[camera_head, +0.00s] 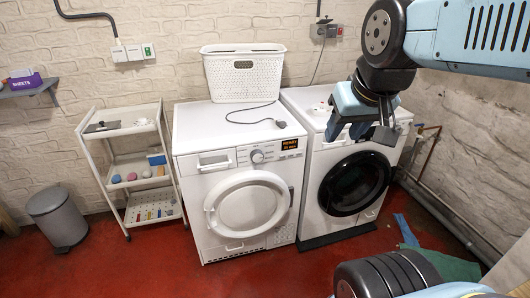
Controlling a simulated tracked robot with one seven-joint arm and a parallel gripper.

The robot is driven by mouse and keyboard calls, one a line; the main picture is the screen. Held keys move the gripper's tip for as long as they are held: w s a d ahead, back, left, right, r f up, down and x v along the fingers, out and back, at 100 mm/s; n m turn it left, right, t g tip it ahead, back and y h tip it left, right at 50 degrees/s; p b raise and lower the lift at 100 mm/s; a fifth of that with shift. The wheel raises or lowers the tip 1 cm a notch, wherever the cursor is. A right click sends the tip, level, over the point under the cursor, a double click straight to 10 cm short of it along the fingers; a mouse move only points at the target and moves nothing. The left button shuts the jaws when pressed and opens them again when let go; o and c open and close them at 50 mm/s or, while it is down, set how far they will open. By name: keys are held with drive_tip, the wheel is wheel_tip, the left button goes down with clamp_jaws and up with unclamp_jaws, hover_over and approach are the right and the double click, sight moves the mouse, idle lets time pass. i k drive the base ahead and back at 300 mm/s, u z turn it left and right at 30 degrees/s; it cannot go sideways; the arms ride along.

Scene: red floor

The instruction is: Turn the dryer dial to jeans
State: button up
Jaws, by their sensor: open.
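The dryer (222,185) appears to be the white machine on the left, with a closed round white door. Its round dial (257,156) sits at the middle of the front panel, left of a dark display (290,146) with orange text. The marks around the dial are too small to read, so I cannot tell its setting. My gripper (360,133) is open and empty, in front of the upper part of the other machine, to the right of the dial and apart from it.
A white machine with a black round door (354,184) stands to the right. A trolley (118,134) and grey bin (58,217) stand left.

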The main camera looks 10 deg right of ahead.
sight(257, 156)
drive_tip(key=u, duration=1.1)
drive_tip(key=i, duration=0.1)
drive_tip(key=z, duration=2.6)
drive_tip(key=k, duration=1.45)
drive_tip(key=u, duration=1.2)
drive_tip(key=i, duration=1)
drive_tip(key=z, duration=0.1)
